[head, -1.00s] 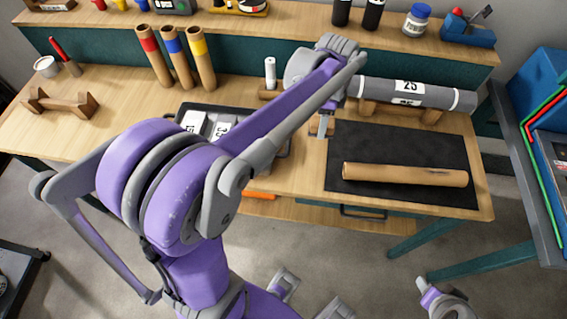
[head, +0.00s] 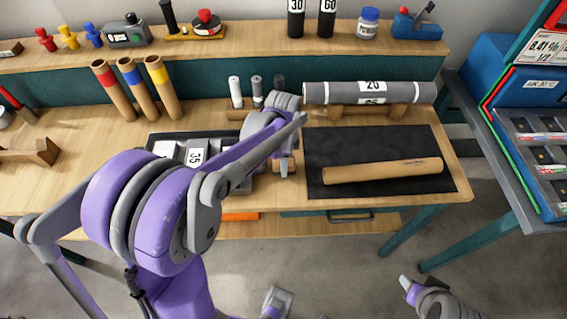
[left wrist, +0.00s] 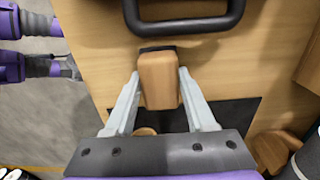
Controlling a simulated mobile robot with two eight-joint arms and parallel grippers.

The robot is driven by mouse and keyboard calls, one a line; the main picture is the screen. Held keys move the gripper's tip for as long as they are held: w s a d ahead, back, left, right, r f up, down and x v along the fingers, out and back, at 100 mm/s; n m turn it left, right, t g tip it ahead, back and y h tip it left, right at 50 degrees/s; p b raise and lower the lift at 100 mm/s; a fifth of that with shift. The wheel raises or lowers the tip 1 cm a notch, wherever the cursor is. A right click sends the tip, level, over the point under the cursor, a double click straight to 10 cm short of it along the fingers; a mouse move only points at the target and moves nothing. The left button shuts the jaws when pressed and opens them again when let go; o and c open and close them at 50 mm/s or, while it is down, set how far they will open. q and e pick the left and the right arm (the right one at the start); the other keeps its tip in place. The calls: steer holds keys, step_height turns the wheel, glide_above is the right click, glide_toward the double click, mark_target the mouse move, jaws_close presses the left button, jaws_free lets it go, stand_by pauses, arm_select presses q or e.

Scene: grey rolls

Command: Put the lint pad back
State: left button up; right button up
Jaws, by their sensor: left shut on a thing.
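The lint pad (left wrist: 157,80) is a small wooden block with a dark strip along one edge. In the left wrist view it sits between the two fingers of my left gripper (left wrist: 158,76), which is shut on it. In the head view my left gripper (head: 283,168) is over the bench, between the black tray and the dark mat; the arm partly hides the pad there. Whether the pad touches the bench is unclear. Part of my right arm (head: 430,298) shows at the bottom right of the head view; its finger opening cannot be made out.
The black tray (head: 153,141) with labelled blocks lies left of the gripper. The dark mat (head: 345,146) with a cardboard tube (head: 382,171) lies right. A grey roll (head: 345,93) rests on a wooden cradle behind. Small cylinders (head: 235,90) stand behind the gripper.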

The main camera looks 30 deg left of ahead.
arm_select(q)
steer(key=shift+f, duration=0.3)
steer(key=shift+f, duration=0.2)
steer(key=o, duration=1.3)
